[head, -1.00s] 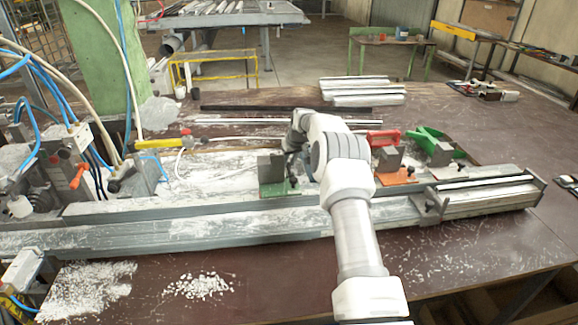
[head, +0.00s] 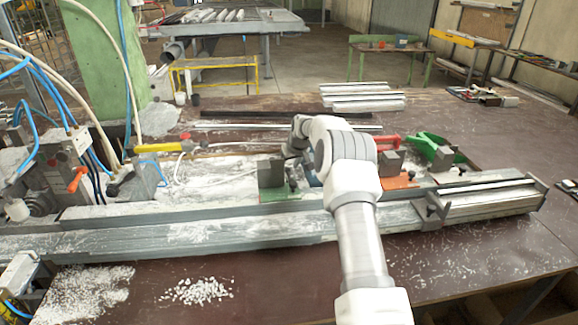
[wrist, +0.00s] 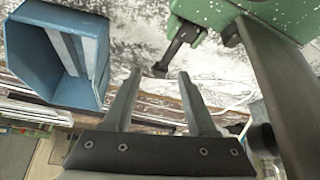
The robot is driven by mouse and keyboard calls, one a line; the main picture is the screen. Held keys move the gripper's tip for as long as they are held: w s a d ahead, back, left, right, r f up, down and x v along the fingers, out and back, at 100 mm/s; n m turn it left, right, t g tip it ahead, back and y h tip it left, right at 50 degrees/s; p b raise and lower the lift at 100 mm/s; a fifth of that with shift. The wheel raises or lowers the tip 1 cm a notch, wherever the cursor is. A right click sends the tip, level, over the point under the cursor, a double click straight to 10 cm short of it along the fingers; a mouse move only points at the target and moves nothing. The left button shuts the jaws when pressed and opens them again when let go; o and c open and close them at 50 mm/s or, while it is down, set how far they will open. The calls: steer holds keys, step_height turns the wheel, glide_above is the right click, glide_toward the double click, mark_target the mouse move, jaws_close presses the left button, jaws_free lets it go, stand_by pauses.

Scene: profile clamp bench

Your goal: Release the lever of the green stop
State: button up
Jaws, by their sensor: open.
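In the head view, a stop with a grey block on a dark green plate (head: 279,195) stands left of my arm. Farther right is another stop with a raised bright green lever (head: 432,141). I cannot tell for sure which is meant. In the wrist view, my gripper (wrist: 160,73) is open and empty. A speckled green part (wrist: 215,12) with a dark stud (wrist: 181,43) lies just beyond the fingertips, at upper right. The stud's lower end is near the gap between them; contact cannot be told. In the head view my fingertips are hidden behind my arm.
A blue hollow part (wrist: 62,50) is close left of my fingers, and a dark grey bar (wrist: 275,80) close right. An orange-based stop with a red lever (head: 386,142) is right of my arm. The long grey profile rail (head: 180,236) runs in front.

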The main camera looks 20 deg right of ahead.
steer(key=b+v, duration=0.1)
steer(key=v, duration=1.6)
steer(key=shift+r, duration=0.25)
